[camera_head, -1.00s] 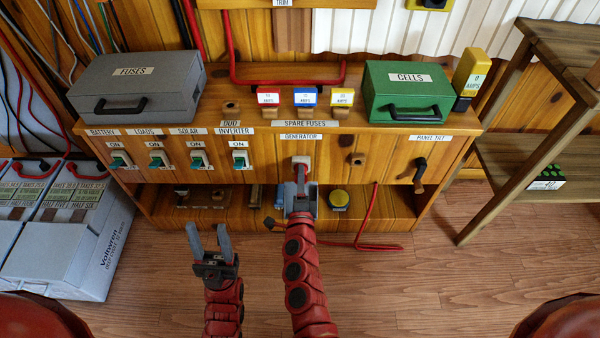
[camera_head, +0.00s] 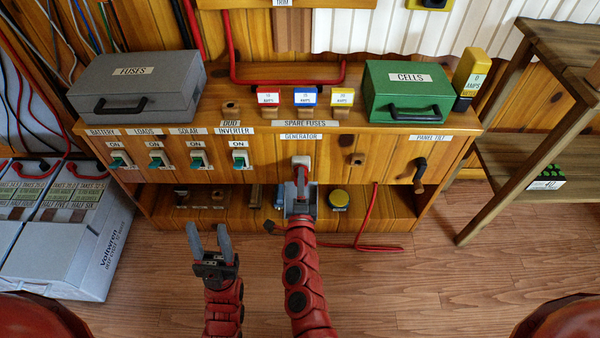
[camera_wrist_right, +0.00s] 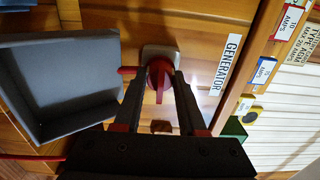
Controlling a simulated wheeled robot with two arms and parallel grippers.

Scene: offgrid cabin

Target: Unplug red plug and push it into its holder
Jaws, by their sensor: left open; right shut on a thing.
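The red plug (camera_wrist_right: 160,70) sits at the pale generator socket (camera_head: 301,160) on the cabinet front, under the GENERATOR label. The socket also shows in the right wrist view (camera_wrist_right: 153,50). My right gripper (camera_wrist_right: 161,88) is shut on the plug, its fingers on either side of it. In the head view the right gripper (camera_head: 301,175) hides most of the plug. A wooden block with a dark hole (camera_head: 357,159) is on the panel to the right of the socket; I cannot tell whether it is the holder. My left gripper (camera_head: 208,236) is open and empty in front of the cabinet.
A red cable (camera_head: 366,222) hangs from the shelf to the floor. Green-handled switches (camera_head: 198,158) line the panel's left.

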